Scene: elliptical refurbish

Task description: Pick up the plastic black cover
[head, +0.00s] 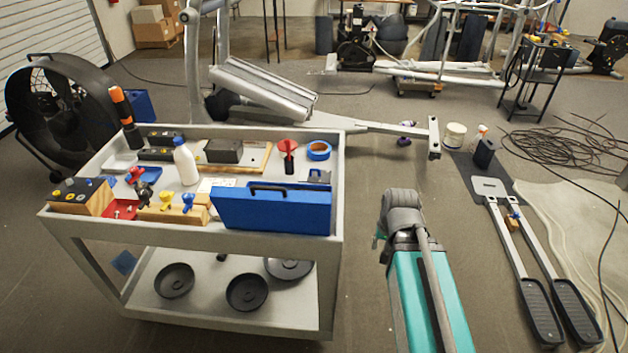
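One black cover (174,281) is at the left, another black cover (247,292) is in the middle near the front edge. I cannot tell which one the task names. My teal and grey arm is right of the cart, apart from it. My gripper does not show.
The cart (192,237) has a crowded top with a blue toolbox (272,209), a white bottle (185,162) and small tools. A black fan (62,112) stands left. Pedal bars (530,270) and cables (565,148) lie right.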

